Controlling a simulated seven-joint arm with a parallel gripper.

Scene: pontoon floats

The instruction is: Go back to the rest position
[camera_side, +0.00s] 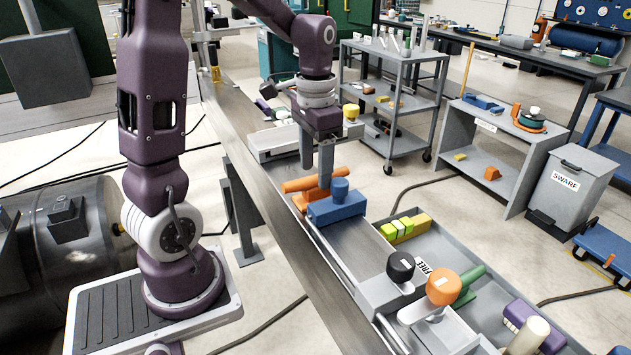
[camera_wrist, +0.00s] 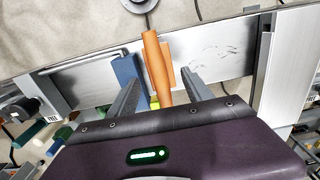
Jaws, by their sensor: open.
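My gripper (camera_side: 316,172) is open, pointing down over the narrow grey bench. It also shows in the wrist view (camera_wrist: 162,76), with its two fingers apart. An orange float (camera_side: 300,185) with a round bar on top lies below the fingers. In the wrist view the orange float (camera_wrist: 157,65) shows between the fingers. A blue float (camera_side: 338,208) with a round top stands close beside it; in the wrist view the blue float (camera_wrist: 126,72) is by the left finger. I cannot tell whether a finger touches either float.
A grey tray (camera_side: 447,250) to the right holds yellow-green blocks (camera_side: 398,230). A black-knobbed part (camera_side: 401,266) and an orange-knobbed part (camera_side: 443,287) stand nearer the front. A grey shelf cart (camera_side: 395,100) stands behind. The bench between the blue float and the black knob is bare.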

